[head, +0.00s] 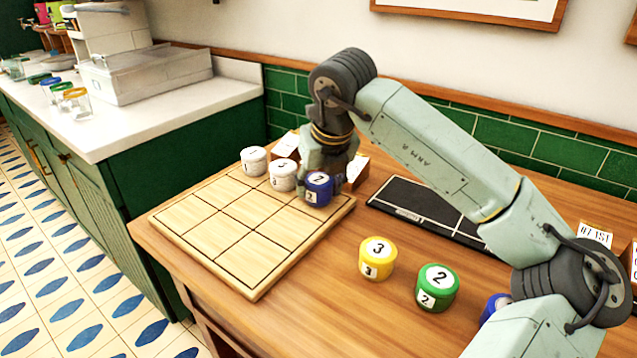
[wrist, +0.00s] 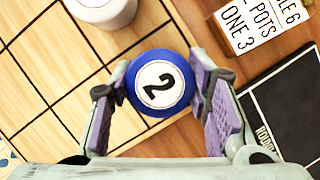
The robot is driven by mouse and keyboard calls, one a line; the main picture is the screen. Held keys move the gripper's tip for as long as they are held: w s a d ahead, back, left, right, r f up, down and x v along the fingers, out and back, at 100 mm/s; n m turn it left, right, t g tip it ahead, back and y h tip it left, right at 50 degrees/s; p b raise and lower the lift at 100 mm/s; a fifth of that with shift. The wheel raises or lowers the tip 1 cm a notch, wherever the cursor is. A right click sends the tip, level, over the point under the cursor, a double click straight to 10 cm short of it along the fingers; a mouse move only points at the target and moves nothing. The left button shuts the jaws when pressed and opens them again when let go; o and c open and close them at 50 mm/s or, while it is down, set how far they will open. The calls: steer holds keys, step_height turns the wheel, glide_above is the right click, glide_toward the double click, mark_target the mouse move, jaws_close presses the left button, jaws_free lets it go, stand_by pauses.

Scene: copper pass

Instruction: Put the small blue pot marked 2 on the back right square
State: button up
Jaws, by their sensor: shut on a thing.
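The blue pot marked 2 (head: 318,189) is between the fingers of my gripper (head: 325,165), at the right corner of the wooden grid board (head: 218,238). In the wrist view, the two fingers (wrist: 160,92) close on opposite sides of the blue pot (wrist: 157,84), whose lid faces the camera. It lies over the corner square and near the board's edge (wrist: 90,85). I cannot tell whether its base touches the board. Two white pots (head: 254,160) (head: 283,175) stand in the same back row, the nearer one beside the blue pot.
A yellow pot marked 3 (head: 377,258), a green pot marked 2 (head: 438,288) and a partly hidden blue pot (head: 492,306) stand on the table right of the board. A dark mat (head: 420,203) lies behind them. A text card (wrist: 262,24) stands by the board. The other squares are bare.

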steer(key=shift+f, duration=0.25)
steer(key=o, duration=1.3)
steer(key=shift+r, duration=0.1)
steer(key=shift+c, duration=0.2)
steer(key=shift+r, duration=0.15)
steer(key=b+v, duration=0.2)
steer(key=v, duration=1)
